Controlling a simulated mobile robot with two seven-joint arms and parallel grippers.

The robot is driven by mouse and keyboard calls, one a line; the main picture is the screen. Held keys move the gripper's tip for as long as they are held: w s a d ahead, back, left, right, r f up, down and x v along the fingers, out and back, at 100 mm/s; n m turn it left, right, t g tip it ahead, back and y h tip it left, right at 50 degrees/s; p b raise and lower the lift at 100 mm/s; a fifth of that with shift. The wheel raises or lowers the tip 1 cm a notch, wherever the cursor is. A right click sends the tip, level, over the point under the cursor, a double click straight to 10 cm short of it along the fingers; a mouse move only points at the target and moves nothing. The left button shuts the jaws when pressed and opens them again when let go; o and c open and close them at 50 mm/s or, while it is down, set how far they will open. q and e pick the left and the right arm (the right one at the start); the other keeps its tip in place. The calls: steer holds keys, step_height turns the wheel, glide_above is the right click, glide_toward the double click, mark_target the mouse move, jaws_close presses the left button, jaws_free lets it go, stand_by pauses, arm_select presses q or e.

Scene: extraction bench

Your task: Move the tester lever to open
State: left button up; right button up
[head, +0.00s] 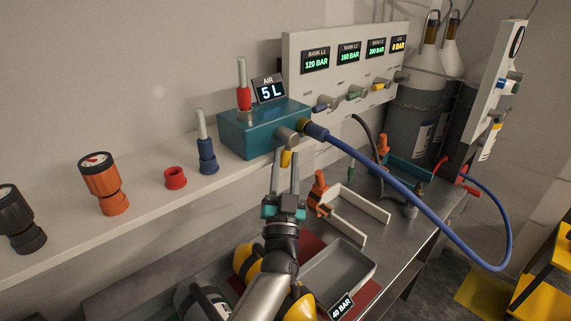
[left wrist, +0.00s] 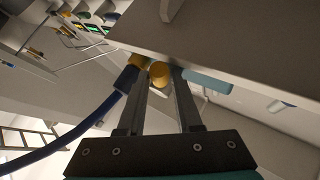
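The tester is a teal box (head: 262,129) on the wall shelf, with a "5 L AIR" display (head: 269,90) on top. A grey round fitting with a short yellow lever (head: 286,158) is on its front face, beside a blue hose plug. My left gripper (head: 285,166) is just below the lever, its two fingers apart and pointing up at it. In the left wrist view the lever's yellow end (left wrist: 159,73) shows between the tips of the open left gripper (left wrist: 159,78). I cannot tell whether a finger touches it. My right gripper is not in view.
A blue hose (head: 420,196) loops right from the tester. An orange-handled tool and a grey tray (head: 339,270) lie on the bench below. Coloured fittings stand along the shelf (head: 130,219) at left. A gauge panel (head: 345,75) and gas cylinders (head: 417,105) stand behind.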

arm_select(q)
steer(key=o, duration=0.4)
steer(key=v, duration=1.2)
steer(key=shift+b, duration=0.3)
